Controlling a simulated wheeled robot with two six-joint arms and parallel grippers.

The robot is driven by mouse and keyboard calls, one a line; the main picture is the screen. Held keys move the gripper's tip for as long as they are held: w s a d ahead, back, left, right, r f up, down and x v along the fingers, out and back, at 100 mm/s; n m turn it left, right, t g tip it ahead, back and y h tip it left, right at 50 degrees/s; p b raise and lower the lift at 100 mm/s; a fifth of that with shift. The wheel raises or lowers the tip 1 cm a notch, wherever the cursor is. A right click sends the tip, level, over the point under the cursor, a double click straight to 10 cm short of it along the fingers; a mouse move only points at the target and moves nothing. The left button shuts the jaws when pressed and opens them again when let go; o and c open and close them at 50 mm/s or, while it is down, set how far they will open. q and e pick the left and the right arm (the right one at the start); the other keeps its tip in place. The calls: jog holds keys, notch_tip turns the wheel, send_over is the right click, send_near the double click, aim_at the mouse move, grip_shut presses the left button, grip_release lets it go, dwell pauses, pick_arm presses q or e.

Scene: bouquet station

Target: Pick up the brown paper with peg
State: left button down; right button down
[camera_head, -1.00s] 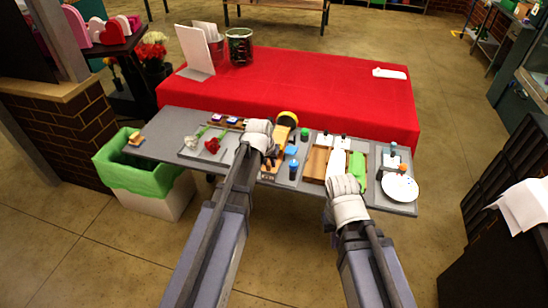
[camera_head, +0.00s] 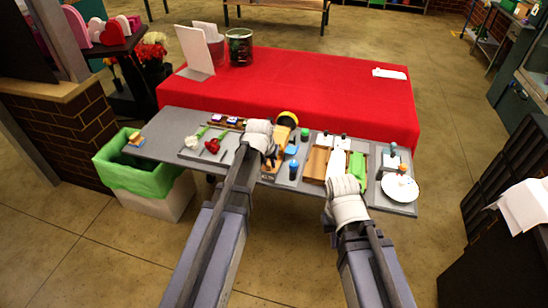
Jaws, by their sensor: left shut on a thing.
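A tan-brown piece (camera_head: 281,137), which looks like the brown paper, is by the front of my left gripper (camera_head: 268,152) on the grey worktable (camera_head: 160,148). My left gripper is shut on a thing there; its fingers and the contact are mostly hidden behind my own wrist. I cannot make out the peg. My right gripper (camera_head: 346,178) is over the front of the table by the green item (camera_head: 357,165). Its fingertips are hidden by its wrist, so I cannot tell whether it is open.
A yellow-and-black roll (camera_head: 288,118) lies behind the tan piece. Small containers, including a blue one (camera_head: 293,170), stand to its right. A wooden tray (camera_head: 317,162) and white plate (camera_head: 400,188) are further right. Red and white flowers (camera_head: 211,146) lie left. A red-covered table (camera_head: 300,85) stands behind.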

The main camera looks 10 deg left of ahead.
pick_arm(q)
jog(key=shift+r, duration=0.1)
dwell(0.5)
notch_tip(320, 180, up, 8)
jog(key=p, duration=0.8)
jog(key=shift+r+p, duration=0.25)
jog(key=shift+p, duration=0.05)
jog(key=shift+r, duration=0.1)
